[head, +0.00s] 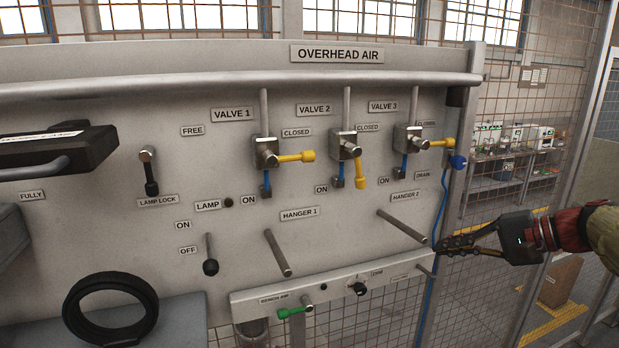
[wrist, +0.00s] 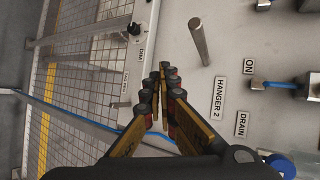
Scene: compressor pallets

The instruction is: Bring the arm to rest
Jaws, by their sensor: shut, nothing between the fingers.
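My gripper (head: 446,245) shows at the right of the head view, with my arm coming in from the right edge. Its fingers point left toward the panel (head: 120,235), close to the Hanger 2 peg (head: 405,226). In the wrist view my gripper (wrist: 158,75) has its fingertips together and holds nothing. The Hanger 2 peg (wrist: 199,42) stands ahead and to the right of the fingertips there, apart from them in the picture. I cannot tell the exact gap between the fingers and the panel.
Valve 1 (head: 265,152), Valve 2 (head: 345,147) and Valve 3 (head: 415,140) have yellow handles; Valve 2's points down, the others right. The Hanger 1 peg (head: 278,253) juts out. A blue hose (head: 433,270) hangs beside my gripper. Wire mesh (head: 500,90) lies behind. A black ring (head: 110,306) is lower left.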

